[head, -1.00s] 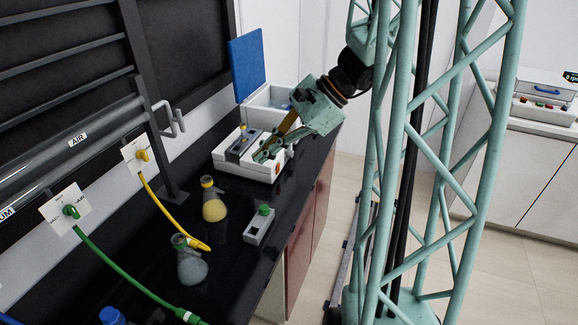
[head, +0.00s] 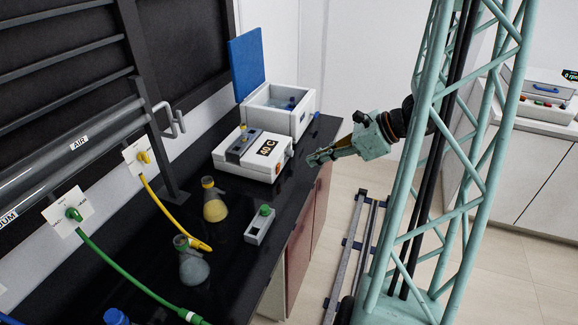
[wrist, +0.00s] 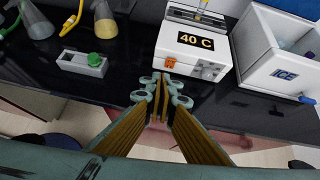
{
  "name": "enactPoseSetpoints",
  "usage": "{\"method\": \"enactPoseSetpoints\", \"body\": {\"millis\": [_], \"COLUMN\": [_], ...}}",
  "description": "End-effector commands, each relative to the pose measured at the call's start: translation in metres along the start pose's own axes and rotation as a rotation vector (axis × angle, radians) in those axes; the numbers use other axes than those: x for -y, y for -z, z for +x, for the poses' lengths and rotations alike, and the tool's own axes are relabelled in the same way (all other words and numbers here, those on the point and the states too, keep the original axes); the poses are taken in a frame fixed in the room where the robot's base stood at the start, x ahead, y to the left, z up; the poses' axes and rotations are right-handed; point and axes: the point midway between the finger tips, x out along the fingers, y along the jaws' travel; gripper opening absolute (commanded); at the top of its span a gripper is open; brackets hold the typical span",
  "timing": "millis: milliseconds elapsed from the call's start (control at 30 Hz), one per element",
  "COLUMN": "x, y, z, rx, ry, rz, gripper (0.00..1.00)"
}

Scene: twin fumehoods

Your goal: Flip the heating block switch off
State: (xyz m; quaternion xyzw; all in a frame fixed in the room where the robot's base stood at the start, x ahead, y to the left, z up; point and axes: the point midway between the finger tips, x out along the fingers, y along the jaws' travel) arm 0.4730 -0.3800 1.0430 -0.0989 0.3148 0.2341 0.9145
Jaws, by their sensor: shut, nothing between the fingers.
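The heating block (head: 232,160) is a white box with a grey top and a black "40 C" display (head: 268,148). It stands on the black bench, and the wrist view shows its front (wrist: 193,60). A small orange switch (wrist: 168,62) sits on the front, left of a round knob (wrist: 208,71). I cannot tell which way the switch is set. My gripper (head: 312,158) is shut and empty, off to the right of the block near the bench edge. In the wrist view, its fingertips (wrist: 161,88) are together, just below the switch in the picture and apart from it.
A white ICE box (head: 283,112) with a raised blue lid (head: 246,64) stands behind the block. A flask of yellow liquid (head: 214,204), another flask (head: 192,264) and a small device with a green knob (head: 260,224) stand nearer. The bench is bare in front of the block.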

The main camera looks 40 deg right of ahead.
Motion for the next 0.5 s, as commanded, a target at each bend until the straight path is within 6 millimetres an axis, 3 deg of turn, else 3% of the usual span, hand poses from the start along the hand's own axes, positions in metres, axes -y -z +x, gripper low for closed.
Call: {"method": "enactPoseSetpoints", "body": {"millis": [200, 500], "x": [0.01, 0.012], "y": [0.018, 0.022], "z": [-0.006, -0.006], "rx": [0.006, 0.007], "ry": [0.032, 0.039], "rz": [0.062, 0.074], "gripper": [0.0, 0.0]}}
